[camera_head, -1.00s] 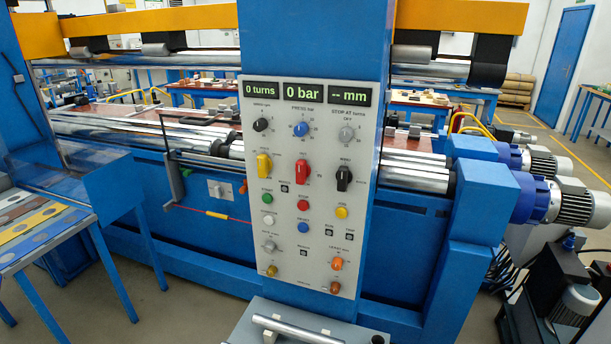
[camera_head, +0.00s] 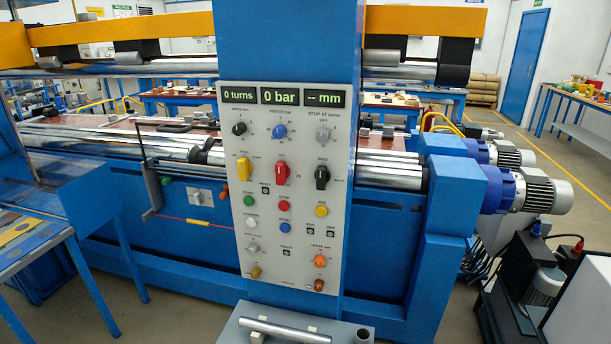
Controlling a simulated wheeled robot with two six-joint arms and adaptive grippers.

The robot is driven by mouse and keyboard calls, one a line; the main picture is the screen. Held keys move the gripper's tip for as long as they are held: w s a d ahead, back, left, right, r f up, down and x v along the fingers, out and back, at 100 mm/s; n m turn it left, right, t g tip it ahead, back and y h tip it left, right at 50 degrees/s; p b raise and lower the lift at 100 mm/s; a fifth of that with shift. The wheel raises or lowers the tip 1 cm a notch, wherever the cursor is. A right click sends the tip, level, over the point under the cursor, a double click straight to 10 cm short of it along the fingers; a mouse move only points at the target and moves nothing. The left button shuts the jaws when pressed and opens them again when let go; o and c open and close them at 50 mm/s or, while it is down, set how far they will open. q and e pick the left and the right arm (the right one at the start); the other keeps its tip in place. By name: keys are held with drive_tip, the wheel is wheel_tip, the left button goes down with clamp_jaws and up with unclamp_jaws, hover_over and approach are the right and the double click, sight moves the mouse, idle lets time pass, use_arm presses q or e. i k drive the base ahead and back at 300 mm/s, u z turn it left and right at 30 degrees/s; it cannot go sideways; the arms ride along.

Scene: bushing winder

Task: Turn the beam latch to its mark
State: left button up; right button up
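No part is clearly readable as the beam latch, because the small labels are too blurred. The control panel (camera_head: 300,230) on the blue column carries the turnable parts. A yellow handle (camera_head: 243,168), a red handle (camera_head: 281,172) and a black handle (camera_head: 321,177) stand in a row. Below are a grey knob (camera_head: 252,248), a brass-coloured knob (camera_head: 255,272), an orange knob (camera_head: 319,261) and a darker orange knob (camera_head: 318,285). On the machine's front left is a small plate with a lever (camera_head: 199,196). Neither gripper is in view.
Displays (camera_head: 279,96) read 0 turns, 0 bar and -- mm. A grey pedestal with a metal bar (camera_head: 290,331) stands low before the column. A blue table (camera_head: 35,245) is at left. Motors (camera_head: 530,192) and a dark unit (camera_head: 520,275) stand at right. Grey floor shows between.

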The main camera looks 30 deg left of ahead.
sight(281, 170)
drive_tip(key=z, duration=0.9)
drive_tip(key=k, duration=1.15)
drive_tip(key=z, duration=0.75)
drive_tip(key=i, duration=0.9)
drive_tip(key=u, duration=1.2)
drive_tip(key=i, duration=0.9)
drive_tip(key=u, duration=0.85)
drive_tip(key=i, duration=0.3)
drive_tip(key=z, duration=0.15)
